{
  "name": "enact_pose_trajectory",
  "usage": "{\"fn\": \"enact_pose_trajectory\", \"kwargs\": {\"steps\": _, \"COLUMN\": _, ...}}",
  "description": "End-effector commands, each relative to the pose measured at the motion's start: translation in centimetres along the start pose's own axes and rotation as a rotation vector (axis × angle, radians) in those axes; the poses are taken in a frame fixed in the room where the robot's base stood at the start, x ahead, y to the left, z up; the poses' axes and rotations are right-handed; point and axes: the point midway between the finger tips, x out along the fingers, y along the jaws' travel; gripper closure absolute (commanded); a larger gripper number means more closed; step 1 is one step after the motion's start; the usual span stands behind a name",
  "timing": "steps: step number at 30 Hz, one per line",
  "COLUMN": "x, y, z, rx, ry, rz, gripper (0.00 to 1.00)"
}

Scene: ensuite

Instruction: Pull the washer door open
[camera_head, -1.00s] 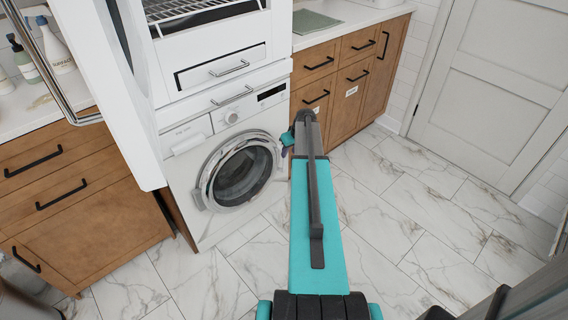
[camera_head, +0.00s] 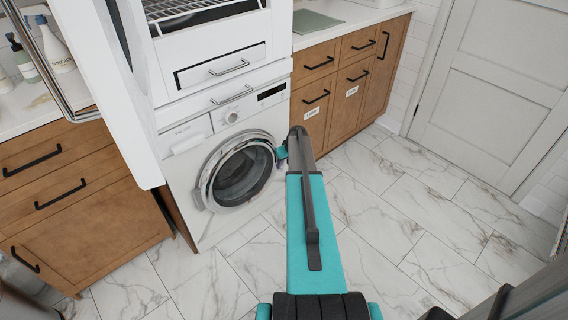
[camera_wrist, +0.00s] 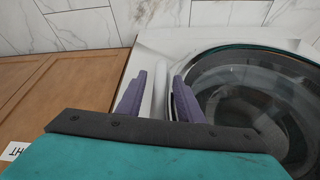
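The white washer (camera_head: 200,232) stands under a white upper appliance, and its round door (camera_head: 240,175) looks shut, with a pale ring around dark glass. My gripper (camera_head: 280,153) is at the right edge of this door, partly hidden by my arm. In the wrist view, the two purple fingers of my gripper (camera_wrist: 158,98) are apart. The door glass (camera_wrist: 250,95) fills the right side there.
Wooden cabinets with black handles stand left (camera_head: 85,200) and right (camera_head: 335,95) of the washer. An open white upper door (camera_head: 120,110) hangs at the left. The marble floor (camera_head: 400,190) is clear to the right.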

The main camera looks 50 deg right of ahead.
Motion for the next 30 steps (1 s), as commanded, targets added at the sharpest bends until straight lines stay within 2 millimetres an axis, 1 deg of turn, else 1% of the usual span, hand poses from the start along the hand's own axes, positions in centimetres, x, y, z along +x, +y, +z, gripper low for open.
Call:
{"fn": "enact_pose_trajectory", "kwargs": {"steps": 7, "x": 0.01, "y": 0.0, "z": -0.01, "rx": 0.0, "ry": 0.0, "rz": 0.0, "gripper": 0.67}}
{"fn": "enact_pose_trajectory", "kwargs": {"steps": 13, "x": -0.01, "y": 0.0, "z": -0.01, "rx": 0.0, "ry": 0.0, "rz": 0.0, "gripper": 1.0}}
{"fn": "enact_pose_trajectory", "kwargs": {"steps": 23, "x": -0.05, "y": -0.12, "z": 0.06, "rx": 0.001, "ry": 0.0, "rz": 0.0, "gripper": 1.0}}
{"fn": "enact_pose_trajectory", "kwargs": {"steps": 30, "x": -0.33, "y": -0.77, "z": 0.78, "rx": 0.013, "ry": -0.001, "rz": 0.004, "gripper": 1.0}}
